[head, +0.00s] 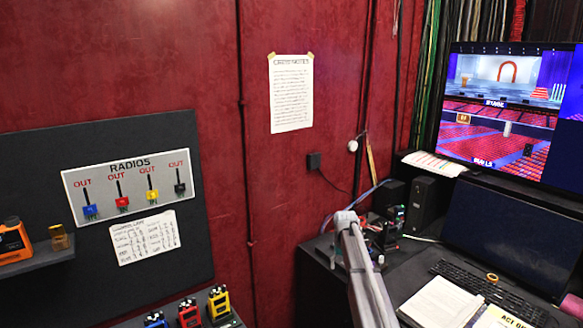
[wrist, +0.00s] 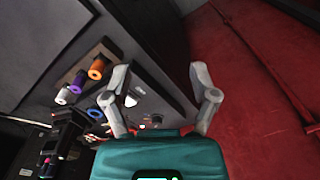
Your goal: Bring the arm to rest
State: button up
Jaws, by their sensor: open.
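My gripper (wrist: 158,74) shows in the wrist view, with its two grey fingers apart and nothing between them. Its teal body fills the bottom middle of that view. In the head view a grey link of my arm rises from the bottom edge over the desk at right of centre. I cannot make out the fingers clearly in the head view. In the wrist view the red wall (wrist: 262,85) lies to the right of the fingers, and a dark panel with coloured rolls (wrist: 97,69) lies to the left.
A radios board (head: 131,188) hangs at left, above blue, red and yellow radios (head: 219,301). The desk at right holds a monitor (head: 505,110), a keyboard (head: 487,292), an open book (head: 440,301) and a dark speaker (head: 427,205). A paper sheet (head: 291,93) hangs on the wall.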

jog(key=s+f+b, duration=0.2)
jog(key=s, duration=1)
jog(key=s+a+f+b, duration=0.1)
jog(key=s+f+b, duration=0.2)
jog(key=s, duration=0.9)
jog(key=s+f+b, duration=0.2)
jog(key=s+f, duration=0.1)
jog(key=s, duration=0.9)
jog(key=shift+s+a+m, duration=0.2)
jog(key=shift+s+m, duration=0.1)
